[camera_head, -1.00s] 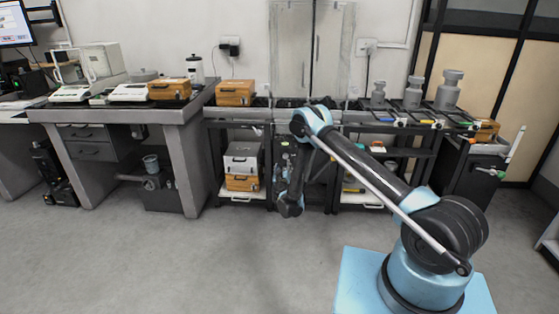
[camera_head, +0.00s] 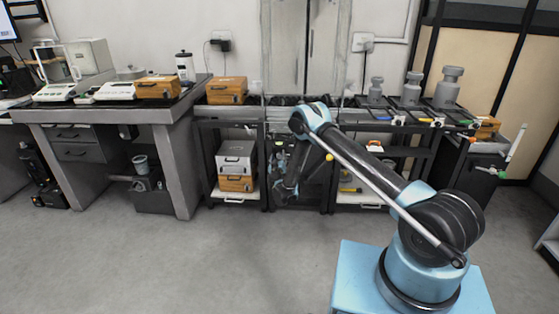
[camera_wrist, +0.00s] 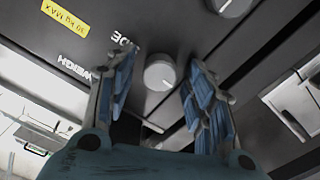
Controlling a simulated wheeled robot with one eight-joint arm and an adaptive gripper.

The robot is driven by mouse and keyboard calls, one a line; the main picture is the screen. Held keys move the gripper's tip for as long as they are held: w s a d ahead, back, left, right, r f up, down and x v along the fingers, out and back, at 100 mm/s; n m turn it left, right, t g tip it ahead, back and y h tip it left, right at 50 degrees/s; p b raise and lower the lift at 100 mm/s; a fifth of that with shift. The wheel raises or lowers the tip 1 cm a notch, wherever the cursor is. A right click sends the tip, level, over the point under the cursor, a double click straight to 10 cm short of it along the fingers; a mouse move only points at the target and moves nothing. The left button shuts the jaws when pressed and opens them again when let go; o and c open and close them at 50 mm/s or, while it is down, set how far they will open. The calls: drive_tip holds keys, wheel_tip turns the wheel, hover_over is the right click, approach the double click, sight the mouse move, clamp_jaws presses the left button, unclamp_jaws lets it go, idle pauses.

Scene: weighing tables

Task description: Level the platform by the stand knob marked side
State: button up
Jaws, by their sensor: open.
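My gripper (camera_wrist: 162,62) is open, with one blue finger on each side of the knob. The fingers look apart from it; their exact depth is unclear. A second pale knob (camera_wrist: 231,5) is cut off at the top edge. In the head view my arm hangs down in front of the dark middle stand (camera_head: 300,200); the gripper and knob cannot be made out there. The platform's tilt cannot be read.
A yellow label (camera_wrist: 66,15) is on the panel. An orange case (camera_head: 227,90) stands left of the middle stand. Grey weights (camera_head: 448,87) stand on the right-hand rack. A grey table (camera_head: 105,112) with balances is at left. The floor in front is clear.

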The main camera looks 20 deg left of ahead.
drive_tip(key=shift+c, duration=0.3)
drive_tip(key=c, duration=1)
drive_tip(key=shift+m, duration=0.9)
drive_tip(key=o, duration=1.1)
drive_tip(key=shift+c, duration=0.2)
